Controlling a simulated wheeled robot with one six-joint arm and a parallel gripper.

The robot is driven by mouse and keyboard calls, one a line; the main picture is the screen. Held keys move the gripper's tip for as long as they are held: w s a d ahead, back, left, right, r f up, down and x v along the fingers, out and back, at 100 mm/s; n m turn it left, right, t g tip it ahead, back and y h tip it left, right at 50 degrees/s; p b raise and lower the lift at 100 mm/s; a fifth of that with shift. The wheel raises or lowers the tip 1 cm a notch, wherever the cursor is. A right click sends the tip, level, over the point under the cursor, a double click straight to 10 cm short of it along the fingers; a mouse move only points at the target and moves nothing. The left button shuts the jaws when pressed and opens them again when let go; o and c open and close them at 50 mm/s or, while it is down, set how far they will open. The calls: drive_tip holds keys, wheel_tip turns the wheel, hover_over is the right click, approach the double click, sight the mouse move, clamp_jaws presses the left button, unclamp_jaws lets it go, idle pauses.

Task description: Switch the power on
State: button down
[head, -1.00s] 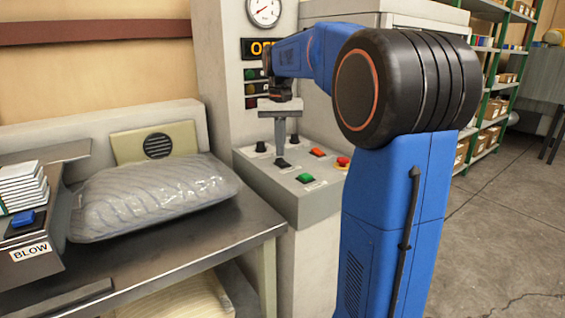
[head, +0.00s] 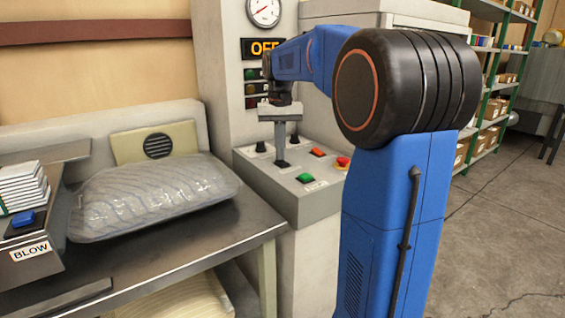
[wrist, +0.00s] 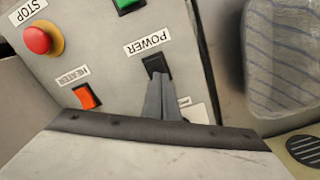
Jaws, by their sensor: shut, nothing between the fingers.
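The POWER switch (wrist: 157,66) is a black rocker on the grey control panel (wrist: 110,62), under a white POWER label (wrist: 147,40) in the wrist view. In the head view the black switch (head: 282,163) lies just below my fingertips. My gripper (wrist: 158,80) is shut and empty, pointing down at the switch. The fingertips overlap the switch's lower part in the wrist view; I cannot tell whether they touch it. The lit display (head: 262,48) on the column reads "OF", its right end hidden by my arm.
The panel also holds a green button (head: 305,178), an orange HEATER switch (wrist: 87,96), a red STOP button (wrist: 38,40) and black knobs. A clear, striped pillow (head: 150,197) lies on the metal table (head: 190,240) at left, beside the BLOW box (head: 35,260).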

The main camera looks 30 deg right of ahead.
wheel_tip(320, 180, up, 7)
idle(1.2)
drive_tip(key=shift+f, duration=0.1)
